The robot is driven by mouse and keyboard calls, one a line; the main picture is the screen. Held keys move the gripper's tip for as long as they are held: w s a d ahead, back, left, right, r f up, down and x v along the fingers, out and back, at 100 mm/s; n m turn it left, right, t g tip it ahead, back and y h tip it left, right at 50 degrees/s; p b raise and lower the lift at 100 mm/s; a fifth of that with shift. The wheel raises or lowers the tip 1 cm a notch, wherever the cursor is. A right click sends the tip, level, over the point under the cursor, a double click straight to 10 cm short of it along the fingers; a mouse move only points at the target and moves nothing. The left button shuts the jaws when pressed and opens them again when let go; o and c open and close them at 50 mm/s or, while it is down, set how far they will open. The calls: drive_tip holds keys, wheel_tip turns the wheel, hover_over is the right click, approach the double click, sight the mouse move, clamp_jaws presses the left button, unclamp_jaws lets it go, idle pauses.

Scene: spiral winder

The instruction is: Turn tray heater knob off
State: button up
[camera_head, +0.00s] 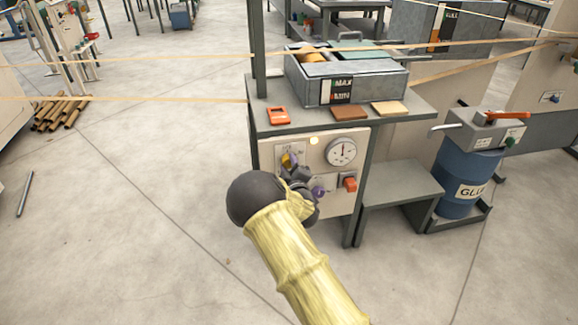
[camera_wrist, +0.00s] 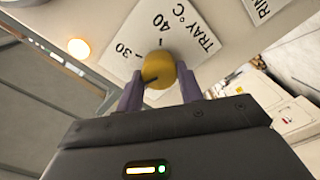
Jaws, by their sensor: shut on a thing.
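The yellow tray heater knob (camera_wrist: 158,68) sits on a pale plate marked "TRAY °C", with 30 and 40 showing. A dark line lies on its lower left side; I cannot tell the exact setting. My gripper (camera_wrist: 160,82) has its purple fingers on either side of the knob, shut on it. In the head view the knob (camera_head: 288,160) is a small yellow spot on the front panel, partly hidden by my gripper (camera_head: 297,176). The rest of the dial is hidden behind the knob and fingers.
A lit amber lamp (camera_head: 313,141), a round gauge (camera_head: 342,152) and a red-orange switch (camera_head: 350,184) are close by on the panel. A blue glue drum (camera_head: 466,180) stands right.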

drive_tip(key=n, duration=0.3)
drive_tip(key=shift+f+n, duration=0.15)
drive_tip(key=shift+n, duration=0.15)
idle(0.4)
drive_tip(key=o, duration=1)
drive_tip(key=shift+s, duration=0.1)
drive_tip(key=p+v, duration=0.2)
drive_tip(key=v, duration=1.5)
drive_tip(key=shift+p, duration=0.3)
drive_tip(key=shift+s, duration=0.15)
